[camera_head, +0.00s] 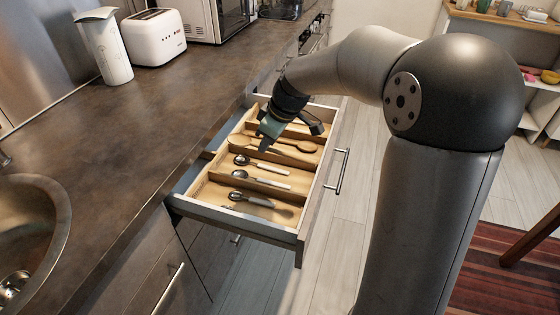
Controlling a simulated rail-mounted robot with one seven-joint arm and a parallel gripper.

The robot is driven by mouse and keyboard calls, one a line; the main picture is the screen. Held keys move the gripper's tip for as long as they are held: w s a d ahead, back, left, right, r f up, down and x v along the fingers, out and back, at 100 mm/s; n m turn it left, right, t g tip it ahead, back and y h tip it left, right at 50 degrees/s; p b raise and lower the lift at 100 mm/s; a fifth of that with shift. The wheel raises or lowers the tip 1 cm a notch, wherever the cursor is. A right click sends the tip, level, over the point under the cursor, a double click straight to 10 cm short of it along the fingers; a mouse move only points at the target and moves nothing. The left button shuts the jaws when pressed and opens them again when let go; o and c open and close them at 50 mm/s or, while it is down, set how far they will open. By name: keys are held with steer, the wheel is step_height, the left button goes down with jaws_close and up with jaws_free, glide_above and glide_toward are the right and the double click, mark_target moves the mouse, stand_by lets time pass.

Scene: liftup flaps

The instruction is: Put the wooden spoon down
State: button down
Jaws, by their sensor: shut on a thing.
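My gripper (268,137) reaches down into the open drawer (245,229), over the wooden compartments of its cutlery tray. It is shut on a wooden spoon, low in the tray. Two rounded wooden ends show near the fingers: one to the left (240,139) and one to the right (306,147). My gripper hides part of the wood between them, so I cannot tell which end belongs to the held spoon. I also cannot tell whether the spoon touches the tray floor.
Several metal spoons (262,181) lie in the nearer compartments. The drawer front with its handle (342,171) is on the right. The counter (130,120) borders the left, with a white toaster (154,37), a pale canister (104,48) and a sink (35,235).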

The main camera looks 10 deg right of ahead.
steer(key=shift+w+a+f+n, duration=0.15)
steer(key=shift+w+a+n, duration=0.05)
steer(key=shift+n, duration=0.3)
steer(key=w+d+f, duration=0.1)
steer(key=w+f, duration=0.1)
steer(key=w, duration=0.2)
steer(key=w+d+f, duration=0.1)
steer(key=w+f, duration=0.2)
steer(key=w, duration=0.1)
steer(key=w+d+f, duration=0.1)
steer(key=w+f, duration=0.2)
steer(key=w, duration=0.1)
steer(key=shift+d, duration=0.35)
steer(key=shift+w+d+f, duration=0.2)
steer(key=shift+w+f, duration=0.3)
steer(key=shift+f, duration=1.8)
steer(key=shift+f, duration=0.2)
steer(key=c, duration=1.8)
jaws_free()
steer(key=shift+o, duration=0.2)
